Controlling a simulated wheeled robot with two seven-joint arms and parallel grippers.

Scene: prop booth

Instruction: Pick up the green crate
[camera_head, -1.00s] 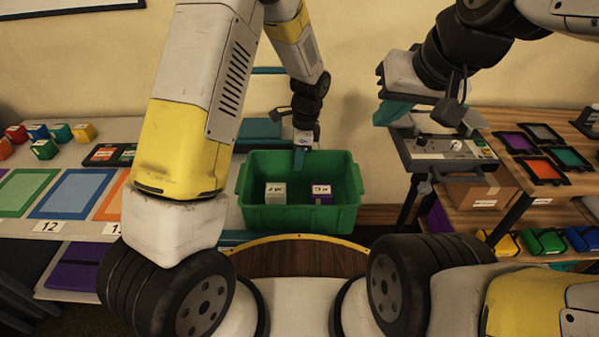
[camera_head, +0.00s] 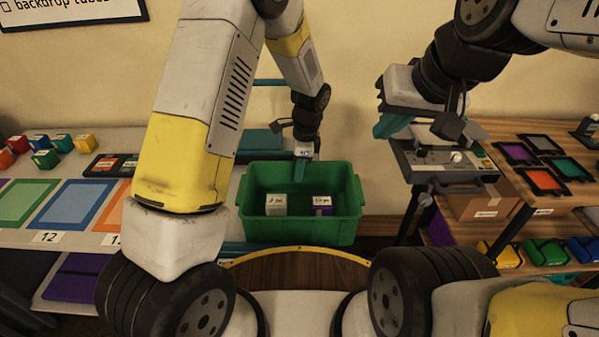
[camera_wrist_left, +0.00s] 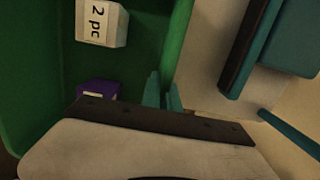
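The green crate (camera_head: 300,230) stands upright, open at the top, in the middle of the head view. A white block (camera_head: 276,204) and a purple block with a white label (camera_head: 322,205) lie in it. My left gripper (camera_head: 300,170) points down at the crate's far rim. In the left wrist view, its teal fingers (camera_wrist_left: 163,92) are close together, one on each side of the crate's wall (camera_wrist_left: 181,45), and look shut on it. My right gripper (camera_head: 392,122) is raised right of and beyond the crate, away from it; its finger gap is hidden.
A grey device on a stand (camera_head: 450,165) is close to my right gripper. A table at left carries coloured mats (camera_head: 75,205) and small blocks. My base is just in front of the crate.

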